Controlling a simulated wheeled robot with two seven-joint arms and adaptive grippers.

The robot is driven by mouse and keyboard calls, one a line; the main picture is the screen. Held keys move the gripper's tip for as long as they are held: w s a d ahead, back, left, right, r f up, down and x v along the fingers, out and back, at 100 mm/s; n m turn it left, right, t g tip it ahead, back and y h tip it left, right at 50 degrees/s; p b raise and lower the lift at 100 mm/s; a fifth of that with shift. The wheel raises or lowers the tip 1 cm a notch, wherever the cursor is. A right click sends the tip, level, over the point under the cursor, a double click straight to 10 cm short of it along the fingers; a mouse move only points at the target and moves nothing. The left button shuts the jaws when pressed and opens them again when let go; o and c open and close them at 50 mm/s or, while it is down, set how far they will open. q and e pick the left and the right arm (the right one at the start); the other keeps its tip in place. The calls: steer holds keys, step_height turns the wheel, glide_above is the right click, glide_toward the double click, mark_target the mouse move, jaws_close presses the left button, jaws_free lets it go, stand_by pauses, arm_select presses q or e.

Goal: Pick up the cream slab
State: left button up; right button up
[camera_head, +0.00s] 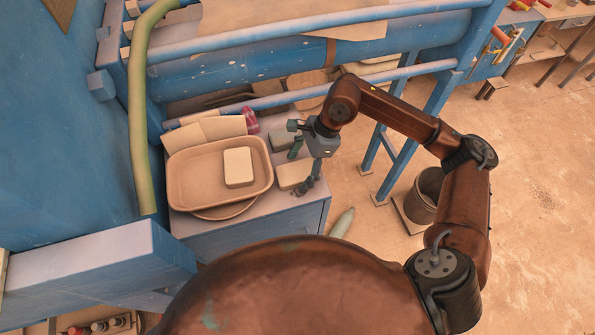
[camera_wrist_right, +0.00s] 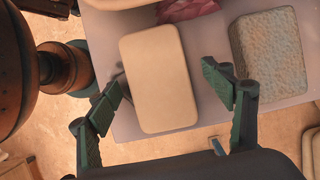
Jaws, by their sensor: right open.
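A cream slab (camera_head: 290,174) with rounded corners lies flat on the grey cabinet top, near its right edge. It shows whole in the right wrist view (camera_wrist_right: 160,75), its long side running away from the gripper. My right gripper (camera_head: 298,168) is over this slab. In the right wrist view its two green fingers (camera_wrist_right: 162,82) are spread wide, one on each side of the slab, with nothing held. I cannot tell how high the fingertips are above the cabinet top. A second pale cream block (camera_head: 238,167) lies in the tan tray. My left gripper is not in view.
A rough grey block (camera_wrist_right: 268,50) lies beside the slab, with a pink object (camera_wrist_right: 188,9) nearby. The tan tray (camera_head: 186,204) stands left of the slab. Blue press rails (camera_head: 310,85) run behind. A grey bucket (camera_head: 424,194) stands on the floor at right.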

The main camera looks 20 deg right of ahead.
steer(key=shift+c, duration=0.3)
steer(key=shift+r, duration=0.1)
steer(key=c, duration=1.7)
